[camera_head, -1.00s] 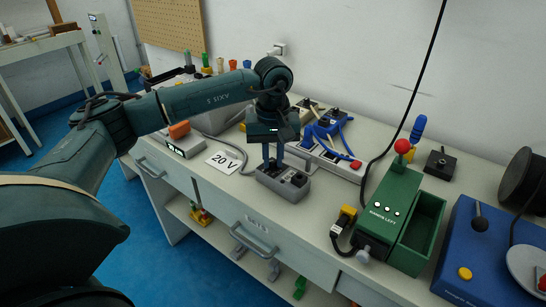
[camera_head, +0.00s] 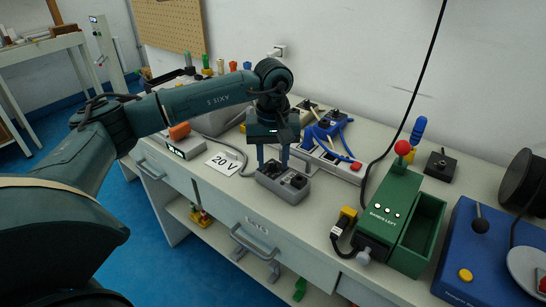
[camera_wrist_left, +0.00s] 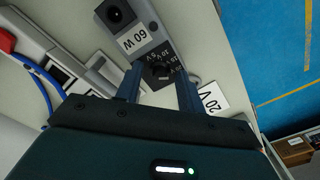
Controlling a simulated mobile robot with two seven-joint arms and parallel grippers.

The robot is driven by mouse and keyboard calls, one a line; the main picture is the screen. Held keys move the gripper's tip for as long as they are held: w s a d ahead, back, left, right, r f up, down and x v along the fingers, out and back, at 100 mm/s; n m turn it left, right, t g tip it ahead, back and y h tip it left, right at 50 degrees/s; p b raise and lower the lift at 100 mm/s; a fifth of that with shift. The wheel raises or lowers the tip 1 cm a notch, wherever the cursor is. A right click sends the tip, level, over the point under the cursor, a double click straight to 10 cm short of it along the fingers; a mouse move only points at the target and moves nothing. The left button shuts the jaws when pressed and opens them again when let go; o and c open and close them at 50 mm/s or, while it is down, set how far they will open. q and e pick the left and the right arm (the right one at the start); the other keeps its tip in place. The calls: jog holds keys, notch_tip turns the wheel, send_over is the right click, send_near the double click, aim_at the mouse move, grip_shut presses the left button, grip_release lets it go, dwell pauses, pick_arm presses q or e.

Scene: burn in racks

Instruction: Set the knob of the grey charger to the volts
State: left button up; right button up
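The grey charger (camera_head: 283,184) sits near the front edge of the bench. Its dark knob (camera_wrist_left: 158,71) shows in the left wrist view beside a "60 W" label and several volt marks; its exact setting is too small to read surely. A white card reading "20 V" (camera_head: 228,163) lies left of the charger; part of it shows in the wrist view (camera_wrist_left: 209,98). My left gripper (camera_head: 272,162) points down over the charger's knob end. Its two fingers (camera_wrist_left: 159,90) are apart, one on each side of the knob, with nothing held. My right gripper is out of view.
A meter with an orange block (camera_head: 181,139) stands to the left. A power strip (camera_head: 327,160) with blue cables lies behind the charger. A green box (camera_head: 388,222) with a red ball and a blue joystick panel (camera_head: 490,248) are to the right.

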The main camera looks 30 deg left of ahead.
aim_at(273, 163)
pick_arm(q)
notch_tip(273, 163, up, 13)
jog(key=shift+p, duration=0.3)
dwell(0.5)
